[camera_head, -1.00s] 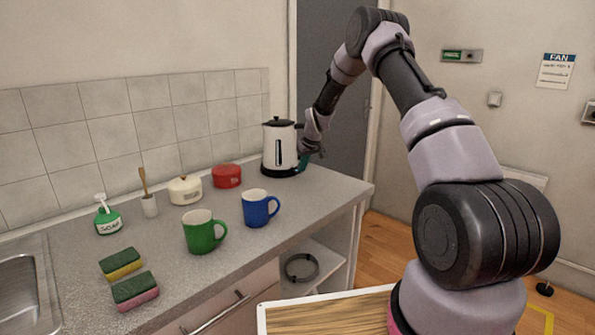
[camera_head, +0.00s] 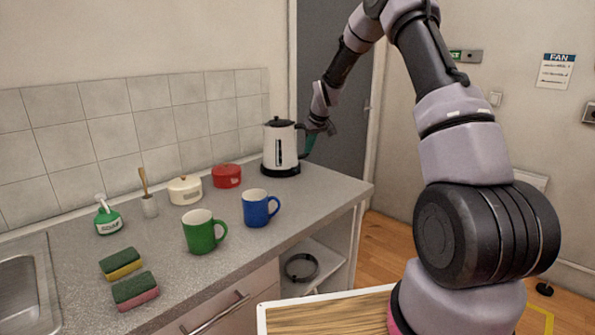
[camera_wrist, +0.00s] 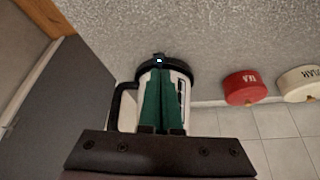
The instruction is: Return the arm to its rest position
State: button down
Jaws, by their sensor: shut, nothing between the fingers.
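My arm reaches up from the lower right and bends down toward the kettle at the back of the counter. My gripper (camera_head: 312,143) is beside the kettle, just right of its handle, and its green fingers are partly hidden in the head view. In the wrist view, the two green fingers (camera_wrist: 162,105) lie together with nothing between them. The white and black kettle (camera_head: 280,148) stands upright at the far end of the counter. The wrist view also shows the kettle (camera_wrist: 178,78) behind the fingers; I cannot tell whether they touch it.
The counter (camera_head: 300,205) holds a red pot (camera_head: 227,176), a cream pot (camera_head: 185,190), a blue mug (camera_head: 257,210), a green mug (camera_head: 200,235), a soap bottle (camera_head: 107,218) and two sponges (camera_head: 135,288). A grey door (camera_head: 345,125) is behind the gripper. The tiled wall borders the counter.

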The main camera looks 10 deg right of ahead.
jog(key=shift+s+r, duration=0.1)
jog(key=shift+r, duration=0.1)
jog(key=s+d+r+m, duration=0.3)
jog(key=s+r+m, duration=0.1)
jog(key=s+r, duration=1.7)
jog(key=s+r+m+t, duration=0.1)
jog(key=s+r+m, duration=0.1)
jog(key=s, duration=1)
jog(key=s+r+m+t, duration=0.1)
jog(key=s+m, duration=0.1)
jog(key=s, duration=1)
jog(key=shift+s+d+r, duration=0.15)
jog(key=shift+s+r, duration=0.15)
jog(key=shift+r, duration=0.1)
